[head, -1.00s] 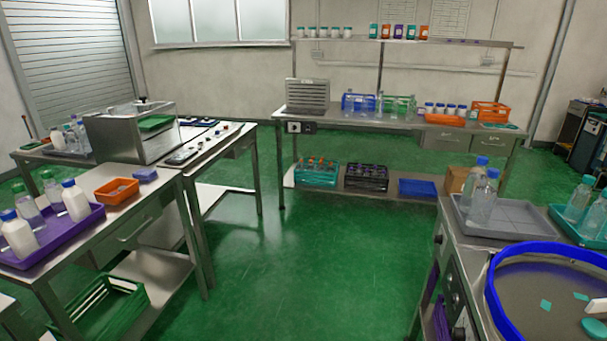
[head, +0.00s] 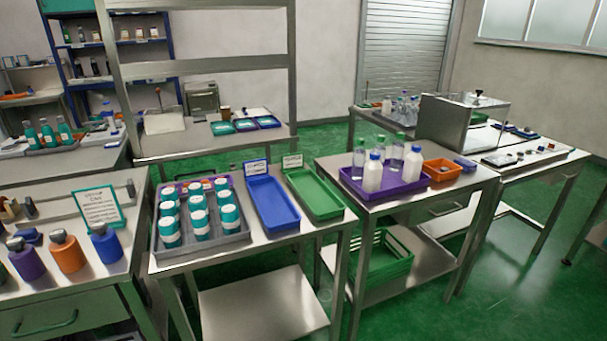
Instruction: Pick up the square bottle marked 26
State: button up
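No number 26 can be read on any bottle from here. Bottles with dark caps stand on the left table: a purple one (head: 27,261), an orange one (head: 67,252) and a blue one (head: 105,244). Whether they are square, I cannot tell. Clear bottles with green caps (head: 359,158) and white bottles with blue caps (head: 373,174) stand upright in a purple tray (head: 437,187) on the middle table. Teal bottles with dark caps (head: 47,133) stand at the far left. My gripper is not in view.
A grey tray (head: 205,246) holds several teal-and-white jars. Beside it lie an empty blue tray (head: 272,205) and an empty green tray (head: 315,194). A sign (head: 99,208) stands on the left table. A green crate (head: 380,257) sits on a lower shelf. Green floor is open at the right.

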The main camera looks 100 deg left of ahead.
aim_at(373, 168)
jog(key=u, duration=3.1)
jog(key=i, duration=1.95)
jog(key=z, duration=0.25)
